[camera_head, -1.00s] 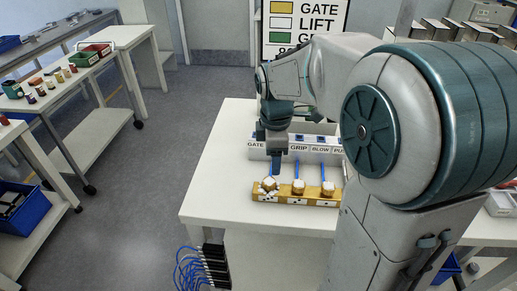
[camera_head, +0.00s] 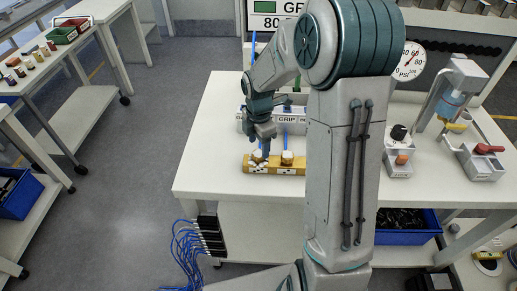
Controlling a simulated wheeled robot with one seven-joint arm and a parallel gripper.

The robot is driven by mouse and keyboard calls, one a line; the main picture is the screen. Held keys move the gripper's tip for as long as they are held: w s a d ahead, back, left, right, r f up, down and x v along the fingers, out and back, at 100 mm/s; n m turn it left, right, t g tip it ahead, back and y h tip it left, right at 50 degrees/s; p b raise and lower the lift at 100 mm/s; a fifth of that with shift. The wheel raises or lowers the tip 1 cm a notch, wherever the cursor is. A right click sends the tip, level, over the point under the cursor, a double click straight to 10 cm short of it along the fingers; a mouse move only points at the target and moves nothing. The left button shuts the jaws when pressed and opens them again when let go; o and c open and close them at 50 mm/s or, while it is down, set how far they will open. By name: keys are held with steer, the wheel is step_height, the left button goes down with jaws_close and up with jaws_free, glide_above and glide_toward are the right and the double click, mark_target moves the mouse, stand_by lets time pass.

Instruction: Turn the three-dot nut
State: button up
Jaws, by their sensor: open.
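A yellow-brown block (camera_head: 274,170) lies on the white table and carries a row of pale nuts with blue tubes rising from them. The left nut (camera_head: 257,157) and the middle nut (camera_head: 287,158) show; the right end of the block is hidden behind my arm. The dot marks on the block front are too small to count, so I cannot tell which nut has three dots. My gripper (camera_head: 264,143) points down, open, just above and beside the left nut. I cannot tell whether it touches the nut or its tube.
A grey-white panel labelled GRIP (camera_head: 288,119) stands just behind the block. Grey fixtures, one with a red handle (camera_head: 487,149), stand on the table at right, near a pressure gauge (camera_head: 409,60). The table's front left (camera_head: 205,180) is clear.

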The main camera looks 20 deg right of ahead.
mark_target(259, 153)
steer(key=shift+f, duration=1.75)
steer(key=c, duration=1)
